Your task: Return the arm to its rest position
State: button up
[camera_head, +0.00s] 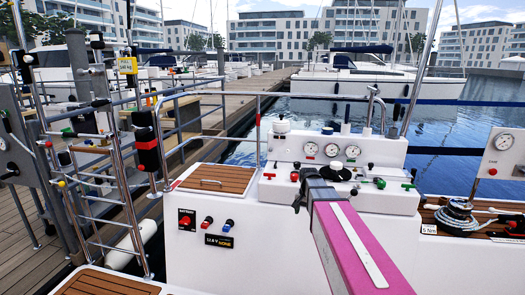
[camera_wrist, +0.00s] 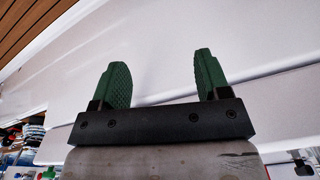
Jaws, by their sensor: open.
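My arm shows in the head view as a pink link with a white strip, reaching from the bottom edge up to the white console (camera_head: 285,150). Its dark far end is in front of the console near the round gauges, and the fingers cannot be made out there. In the wrist view my gripper (camera_wrist: 161,72) has two green ribbed fingers standing well apart with nothing between them. A pale, smooth surface lies behind the fingers. I cannot tell whether they touch it.
A winch (camera_head: 456,213) stands at right. A steel ladder (camera_head: 95,190) and railings stand at left. A red-and-black battery switch (camera_head: 187,221) is on the white front panel.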

jog(key=s+f+n, duration=0.2)
jog(key=s+f, duration=0.3)
jog(key=s, duration=0.3)
jog(key=s+f+n, duration=0.3)
jog(key=s+f, duration=0.2)
jog(key=s, duration=0.4)
